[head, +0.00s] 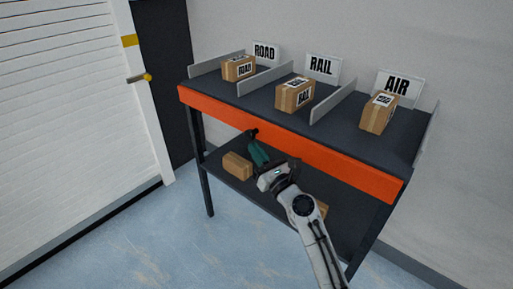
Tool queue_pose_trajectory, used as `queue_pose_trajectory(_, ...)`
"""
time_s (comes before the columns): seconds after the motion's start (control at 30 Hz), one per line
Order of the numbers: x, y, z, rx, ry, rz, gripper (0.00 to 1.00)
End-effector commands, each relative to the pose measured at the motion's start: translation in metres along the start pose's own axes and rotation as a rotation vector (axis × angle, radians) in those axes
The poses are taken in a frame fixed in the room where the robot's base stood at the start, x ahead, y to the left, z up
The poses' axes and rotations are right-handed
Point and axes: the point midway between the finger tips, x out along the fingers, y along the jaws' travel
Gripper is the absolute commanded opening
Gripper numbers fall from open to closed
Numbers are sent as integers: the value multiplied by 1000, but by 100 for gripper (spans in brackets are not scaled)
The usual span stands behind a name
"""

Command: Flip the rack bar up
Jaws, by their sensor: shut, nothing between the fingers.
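The rack bar (340,165) is a long orange bar along the front edge of the dark upper shelf. It runs from the left end to the right end of the rack. My gripper (251,133) has a teal body and dark fingers, and it is shut and empty. Its fingertips are at the lower edge of the bar, left of the middle. I cannot tell whether they touch the bar. My arm reaches in from the lower right and hides part of the lower shelf.
Dividers split the upper shelf (345,122) into lanes with ROAD (265,53), RAIL (321,67) and AIR (397,88) signs, one cardboard box in each. The lower shelf holds a box (237,165) and another partly hidden box (322,208). A white door (75,100) stands left. Floor in front is clear.

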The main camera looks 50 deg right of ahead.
Motion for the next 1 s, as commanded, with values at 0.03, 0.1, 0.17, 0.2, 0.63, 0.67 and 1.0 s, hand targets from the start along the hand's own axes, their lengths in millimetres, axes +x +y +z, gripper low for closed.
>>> queue_pose_trajectory(0.03,1,0,1,0,0,0,0)
queue_pose_trajectory(0.1,1,0,1,0,1,0,0)
queue_pose_trajectory(0.17,1,0,1,0,1,0,0)
queue_pose_trajectory(0.2,1,0,0,0,1,0,0)
queue_pose_trajectory(0.63,7,0,19,0,-1,0,0)
queue_pose_trajectory(0.67,8,0,23,0,-1,0,0)
queue_pose_trajectory(1.0,22,0,66,0,-4,0,0)
